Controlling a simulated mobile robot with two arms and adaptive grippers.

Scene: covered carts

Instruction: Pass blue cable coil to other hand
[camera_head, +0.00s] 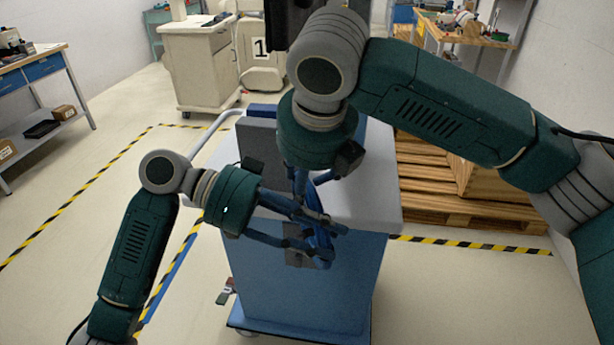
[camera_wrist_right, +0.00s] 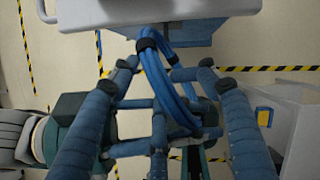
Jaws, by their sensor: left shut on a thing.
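My left gripper (camera_head: 332,238) comes in from the left and is shut on the coil. My right gripper (camera_head: 312,190) reaches down from above, close to the left one. In the right wrist view the coil (camera_wrist_right: 172,88), with a black band, runs between the right gripper's two spread fingers (camera_wrist_right: 166,66). The left gripper's fingers cross behind it there. The right gripper looks open, with gaps on both sides of the coil. Its fingertips are partly hidden in the head view.
A grey block (camera_head: 258,142) stands on the cart's left part. Wooden pallets (camera_head: 430,190) are stacked behind the cart to the right. A pale cabinet (camera_head: 200,65) stands at the back. A workbench (camera_head: 40,75) is at the far left. The floor left of the cart is mostly clear.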

